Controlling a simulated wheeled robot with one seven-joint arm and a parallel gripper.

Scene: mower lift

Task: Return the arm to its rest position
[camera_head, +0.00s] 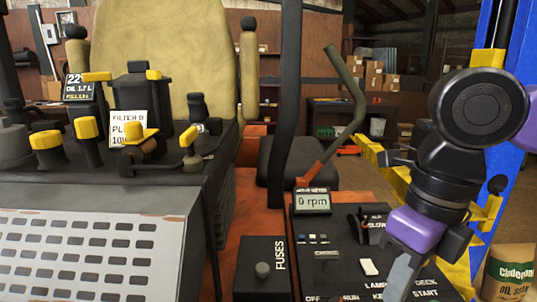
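My arm, in black and purple, comes in from the right edge of the head view and bends down over the dark control panel (345,262). My gripper (402,276) points down at the panel's right part, near the lettering at its lower edge. One grey finger shows below the purple wrist part; the other cannot be made out, so its opening is unclear. I see nothing held in it. Whether the fingertip touches the panel cannot be told.
A display reading 0 rpm (313,201) stands on the panel, with a fuses box (263,268) to its left. A bent lever (345,125) rises behind. A blue post (490,190) with yellow parts stands close behind my arm. A paper sack (510,273) is at lower right.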

